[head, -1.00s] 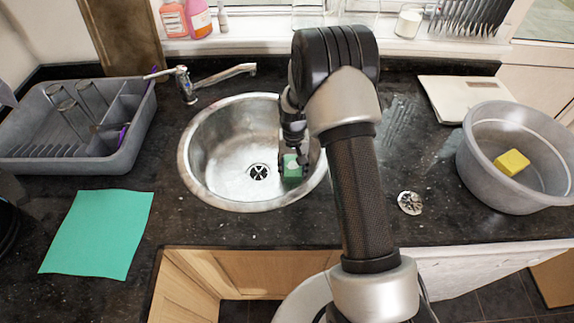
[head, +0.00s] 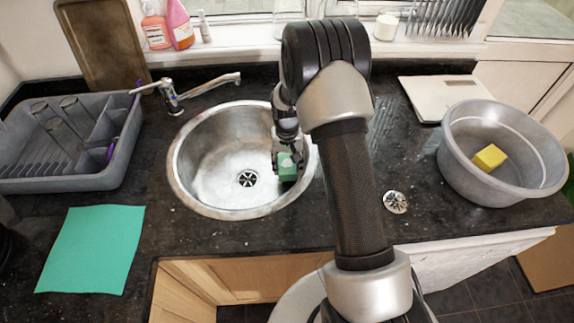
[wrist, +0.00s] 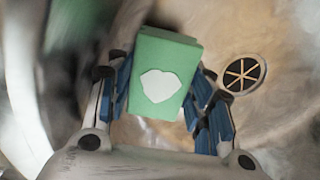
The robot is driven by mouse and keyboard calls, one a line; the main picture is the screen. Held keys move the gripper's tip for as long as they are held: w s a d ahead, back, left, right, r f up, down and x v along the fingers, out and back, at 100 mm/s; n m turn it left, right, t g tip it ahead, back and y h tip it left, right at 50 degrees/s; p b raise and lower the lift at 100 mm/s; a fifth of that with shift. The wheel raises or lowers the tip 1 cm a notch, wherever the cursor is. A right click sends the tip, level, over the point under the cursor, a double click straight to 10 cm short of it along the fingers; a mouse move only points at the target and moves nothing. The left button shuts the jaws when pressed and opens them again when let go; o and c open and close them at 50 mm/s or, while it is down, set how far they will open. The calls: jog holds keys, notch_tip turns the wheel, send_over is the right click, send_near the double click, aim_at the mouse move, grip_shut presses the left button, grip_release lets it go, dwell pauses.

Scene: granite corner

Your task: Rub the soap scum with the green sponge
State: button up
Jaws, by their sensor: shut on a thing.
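The green sponge (head: 287,167) is a small block with a pale, rounded patch on one face. It also shows in the wrist view (wrist: 165,70). My gripper (head: 287,160) is shut on the sponge, with blue-padded fingers (wrist: 158,95) on either side of it. The sponge is inside the steel sink (head: 215,135), right of the drain (head: 247,178), near the right wall. I cannot tell whether it touches the steel. Pale, cloudy areas show in the sink, but I cannot tell soap scum from reflections. My arm hides part of the sink's right rim.
A grey dish rack (head: 70,181) with glasses stands left, near the tap (head: 170,97). A teal cloth (head: 90,250) lies at front left. On the right are a loose strainer (head: 395,202), a grey tub (head: 462,175) holding a yellow sponge (head: 489,157), and a pale board (head: 437,95).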

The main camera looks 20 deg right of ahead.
jog(key=shift+r+p, duration=0.55)
jog(key=shift+r, duration=0.7)
jog(key=shift+r+p, duration=1.1)
jog(key=shift+r, duration=0.45)
